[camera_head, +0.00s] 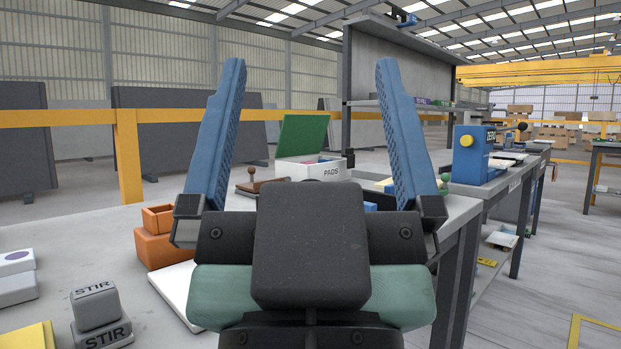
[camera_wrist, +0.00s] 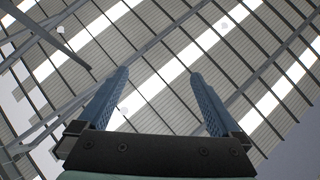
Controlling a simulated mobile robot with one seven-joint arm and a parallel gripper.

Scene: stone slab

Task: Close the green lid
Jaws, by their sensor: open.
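The green lid (camera_head: 302,135) stands raised at the back of a white box marked PADS (camera_head: 312,168) on the workbench. The box is open and some coloured contents show inside. My gripper (camera_head: 309,75) is open and empty, its two blue fingers spread wide and pointing up. In the head view the lid and box show between the fingers, farther off. In the wrist view my gripper (camera_wrist: 162,75) has only the roof behind it. The lower front of the box is partly hidden by my gripper.
Orange containers (camera_head: 155,240), a white flat object (camera_head: 178,292) and grey STIR blocks (camera_head: 97,307) lie on the grey bench (camera_head: 60,235). A wooden-handled stamp (camera_head: 256,180) stands left of the box. A blue machine (camera_head: 472,155) stands to the right.

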